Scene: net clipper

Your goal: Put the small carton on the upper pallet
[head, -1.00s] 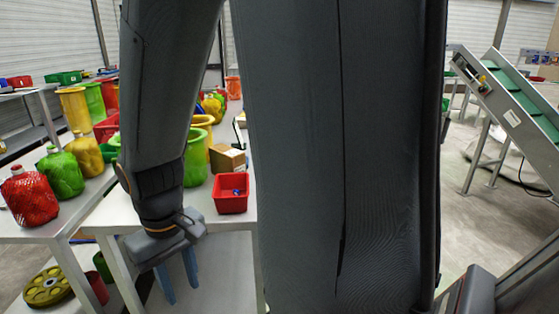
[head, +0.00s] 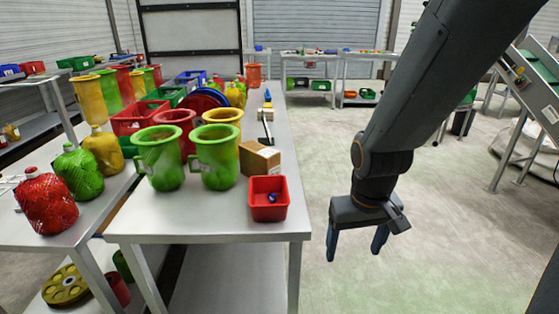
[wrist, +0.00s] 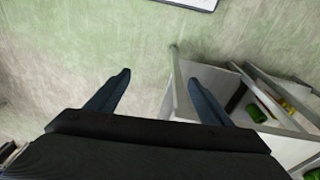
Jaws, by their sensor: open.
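A small brown carton (head: 259,159) sits on the near table, behind a red bin and right of a green pitcher. My gripper (head: 354,250) hangs over the floor to the right of that table, fingers pointing down, open and empty. It is well apart from the carton. I cannot make out an upper pallet in these frames.
The near table (head: 217,225) also holds the red bin (head: 268,198) and several pitchers, including a green one (head: 216,157). Netted jugs (head: 47,203) stand at the left. A conveyor (head: 530,90) stands at the right. The floor (head: 315,140) between is open.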

